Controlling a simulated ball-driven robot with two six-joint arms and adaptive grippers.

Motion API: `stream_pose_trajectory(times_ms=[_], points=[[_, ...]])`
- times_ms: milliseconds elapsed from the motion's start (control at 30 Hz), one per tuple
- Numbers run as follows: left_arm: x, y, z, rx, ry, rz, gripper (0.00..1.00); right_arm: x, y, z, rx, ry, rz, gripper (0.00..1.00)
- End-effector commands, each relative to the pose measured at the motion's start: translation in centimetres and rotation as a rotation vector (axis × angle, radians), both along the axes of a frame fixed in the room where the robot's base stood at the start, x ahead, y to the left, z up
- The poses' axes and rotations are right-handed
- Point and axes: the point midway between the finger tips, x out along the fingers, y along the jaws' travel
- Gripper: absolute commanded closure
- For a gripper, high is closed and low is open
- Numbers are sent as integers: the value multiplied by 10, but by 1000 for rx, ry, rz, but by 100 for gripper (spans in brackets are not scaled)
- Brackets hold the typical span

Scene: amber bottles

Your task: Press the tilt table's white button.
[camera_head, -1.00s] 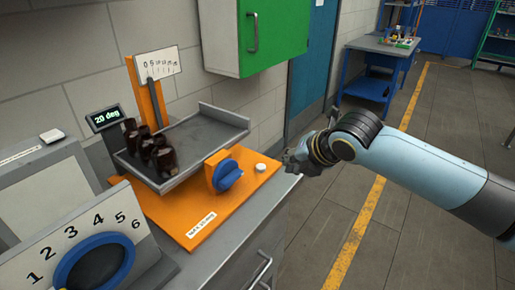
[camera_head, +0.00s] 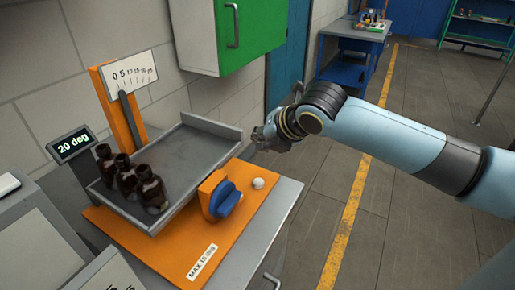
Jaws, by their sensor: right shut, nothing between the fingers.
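The tilt table has an orange base (camera_head: 232,240) and a grey tray (camera_head: 196,150) that is tilted. The white button (camera_head: 258,183) is a small round knob on the base, right of the blue knob (camera_head: 224,199). Three amber bottles (camera_head: 126,175) stand together at the tray's lower left end. The display (camera_head: 72,145) reads 20 deg. My right gripper (camera_head: 262,138) is shut and empty, above and beyond the white button and apart from it. Its fingertips are small and partly blurred against the wall. My left gripper is not in view.
A label on the base reads MAX and a degree value (camera_head: 202,262). A scale plate (camera_head: 129,72) stands on an orange post behind the tray. A green cabinet (camera_head: 232,30) hangs on the wall above. Open floor lies to the right.

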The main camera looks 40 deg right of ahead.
Motion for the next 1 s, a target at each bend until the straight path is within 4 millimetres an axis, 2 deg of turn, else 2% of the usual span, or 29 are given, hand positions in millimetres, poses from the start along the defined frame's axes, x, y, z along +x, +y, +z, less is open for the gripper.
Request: stream_pose_trajectory(times_ms=[200, 300, 500, 633, 767, 1000], points=[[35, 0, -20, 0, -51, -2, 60, 0, 0, -22, 0, 0, 0, 100], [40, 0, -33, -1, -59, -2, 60, 0, 0, -37, 1, 1, 1, 100], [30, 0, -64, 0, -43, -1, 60, -1, 0, -67, 0, 1, 0, 100], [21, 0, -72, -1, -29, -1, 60, 0, 0, -79, 1, 1, 0, 100], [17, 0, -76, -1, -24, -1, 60, 0, 0, -86, 1, 0, -1, 100], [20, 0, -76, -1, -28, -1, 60, 0, 0, -85, 0, 0, 0, 100]])
